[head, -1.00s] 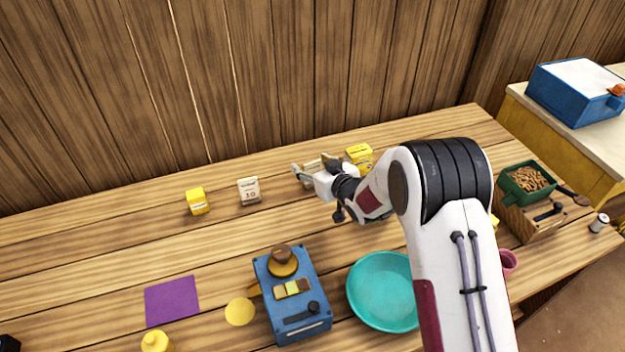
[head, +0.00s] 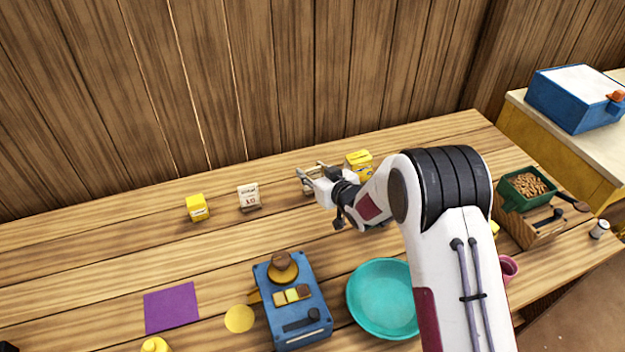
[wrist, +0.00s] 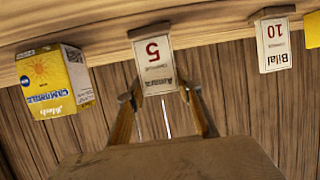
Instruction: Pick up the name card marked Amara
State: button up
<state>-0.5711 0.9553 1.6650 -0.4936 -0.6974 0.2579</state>
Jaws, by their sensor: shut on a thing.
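The name card marked Amara (wrist: 154,62) is white with a red 5 and shows upside down in the wrist view. My gripper (wrist: 159,92) is shut on it, with one fingertip at each side edge of the card. A wooden piece at the card's base shows at the top of that view. In the head view my gripper (head: 309,178) is at the back of the table, and the card is mostly hidden by it. A second card marked Bilal (wrist: 273,45) with a 10 stands apart; it also shows in the head view (head: 248,196).
A yellow box (head: 359,162) stands close to the right of my gripper. A small yellow box (head: 197,207) is left of the Bilal card. A blue scale (head: 303,322), a teal bowl (head: 367,312) and a purple mat (head: 171,307) lie nearer the front.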

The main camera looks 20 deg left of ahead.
jog(key=shift+r, duration=5)
